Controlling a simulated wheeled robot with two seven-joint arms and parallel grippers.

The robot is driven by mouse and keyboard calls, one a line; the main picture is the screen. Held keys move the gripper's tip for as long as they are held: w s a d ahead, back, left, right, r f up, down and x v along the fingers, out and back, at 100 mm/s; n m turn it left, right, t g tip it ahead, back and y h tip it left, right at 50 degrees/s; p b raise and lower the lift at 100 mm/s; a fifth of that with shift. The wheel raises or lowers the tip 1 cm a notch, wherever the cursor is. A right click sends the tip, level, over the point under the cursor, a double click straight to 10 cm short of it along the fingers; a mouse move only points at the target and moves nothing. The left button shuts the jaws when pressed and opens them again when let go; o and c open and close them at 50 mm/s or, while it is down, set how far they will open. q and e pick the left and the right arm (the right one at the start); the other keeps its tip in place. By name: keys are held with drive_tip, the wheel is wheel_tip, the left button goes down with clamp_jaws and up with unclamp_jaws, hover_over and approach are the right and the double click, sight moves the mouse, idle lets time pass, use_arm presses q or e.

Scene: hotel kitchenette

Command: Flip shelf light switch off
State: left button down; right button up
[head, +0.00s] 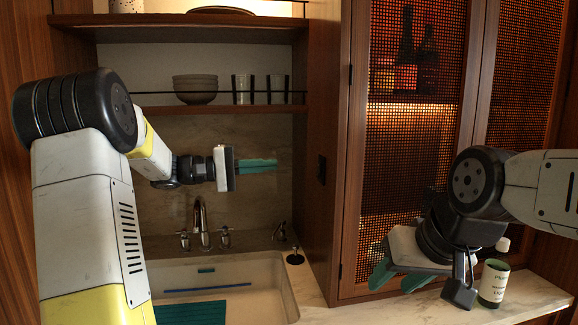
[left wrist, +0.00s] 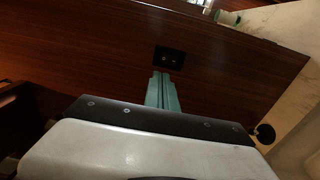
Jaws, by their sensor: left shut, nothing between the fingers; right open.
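A small dark switch plate (head: 322,169) is set in the wooden side panel right of the sink niche. In the left wrist view the plate (left wrist: 169,58) lies just beyond my fingertips; its switch position is too dark to tell. My left gripper (head: 274,163) has its teal fingers shut and empty, pointing right at the panel, apart from the plate in the head view. The closed fingers also show in the left wrist view (left wrist: 161,80). My right gripper (head: 398,279) is open and empty, low in front of the mesh cabinet. The upper shelf (head: 185,21) is brightly lit.
Below my left gripper are a tap (head: 201,222) and a sink (head: 255,275). A lower shelf (head: 222,109) holds bowls (head: 195,89) and cups. A labelled jar (head: 493,283) stands on the counter close to my right gripper. The mesh cabinet (head: 410,150) glows orange inside.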

use_arm(q)
drive_tip(key=shift+v, duration=1.7)
drive_tip(key=shift+d, duration=0.1)
drive_tip(key=s+d+f+m+g+y, duration=0.1)
drive_tip(key=s+d+f+y, duration=0.25)
drive_tip(key=s, duration=0.45)
drive_tip(key=s+d+f+g+y, duration=0.2)
drive_tip(key=s+d+y, duration=0.2)
drive_tip(key=s, duration=0.3)
drive_tip(key=s+a+f+m+t+y, duration=0.1)
drive_tip(key=s+a+f+t+y, duration=0.1)
drive_tip(key=s+a+f+y, duration=0.1)
drive_tip(key=s+a+f+m+t+y, duration=0.1)
drive_tip(key=s+a+f+y, duration=0.3)
drive_tip(key=s, duration=0.4)
drive_tip(key=shift+s+a+m+t+y, duration=0.3)
drive_tip(key=shift+t+y, duration=0.15)
drive_tip(key=shift+t, duration=0.25)
